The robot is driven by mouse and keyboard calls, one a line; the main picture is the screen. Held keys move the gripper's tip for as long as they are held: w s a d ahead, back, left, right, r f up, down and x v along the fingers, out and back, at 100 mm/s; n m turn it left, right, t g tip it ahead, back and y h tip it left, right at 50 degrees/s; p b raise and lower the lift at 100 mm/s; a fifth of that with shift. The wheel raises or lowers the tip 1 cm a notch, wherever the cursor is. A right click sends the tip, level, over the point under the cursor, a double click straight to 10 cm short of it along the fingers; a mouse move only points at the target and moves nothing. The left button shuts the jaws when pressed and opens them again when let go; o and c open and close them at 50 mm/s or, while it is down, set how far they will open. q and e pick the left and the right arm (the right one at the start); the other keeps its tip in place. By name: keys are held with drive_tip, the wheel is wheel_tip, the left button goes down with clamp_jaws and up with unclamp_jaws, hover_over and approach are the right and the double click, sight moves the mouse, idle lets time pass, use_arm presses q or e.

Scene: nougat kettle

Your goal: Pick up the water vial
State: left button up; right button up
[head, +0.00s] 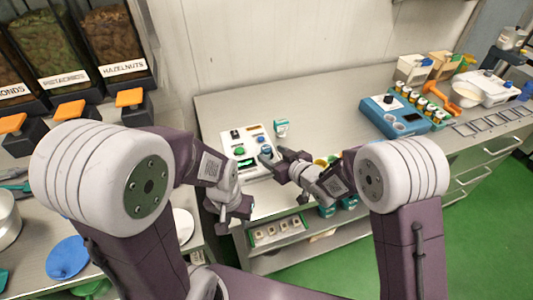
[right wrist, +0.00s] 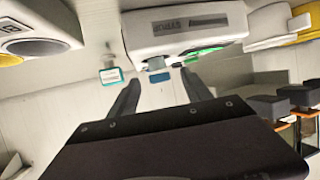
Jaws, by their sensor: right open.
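I cannot pick out the water vial for certain. A white device (head: 246,148) with coloured buttons and a green-lit slot stands on the bench; a white housing with a green part (right wrist: 190,30) shows in the right wrist view. My right gripper (head: 270,160) is at this device's right side, partly hiding it. A small teal-and-white item (head: 281,128) stands behind the device. My left gripper (head: 235,210) hangs lower, near the bench's front edge; its fingers are too small to read.
A blue device with round wells (head: 394,115) and a rack of several small jars (head: 418,98) stand on the right. Ingredient bins (head: 112,40) are at left. The bench's back middle is clear.

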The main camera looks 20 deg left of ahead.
sight(268, 149)
drive_tip(key=x, duration=0.4)
drive_tip(key=shift+w+p, duration=0.1)
drive_tip(key=shift+p, duration=0.2)
drive_tip(key=shift+w+a, duration=0.15)
drive_tip(key=shift+a, duration=0.05)
drive_tip(key=shift+d, duration=0.1)
drive_tip(key=c, duration=0.6)
clamp_jaws()
drive_tip(key=shift+r, duration=0.1)
drive_tip(key=shift+r, duration=0.3)
drive_tip(key=r, duration=0.2)
drive_tip(key=w+r, duration=0.1)
drive_tip(key=r, duration=0.1)
drive_tip(key=shift+d+r, duration=0.1)
drive_tip(key=shift+d, duration=0.3)
drive_tip(key=w+d+r+p, duration=0.3)
drive_tip(key=w+d+r, duration=0.3)
drive_tip(key=w, duration=0.2)
drive_tip(key=shift+d, duration=0.4)
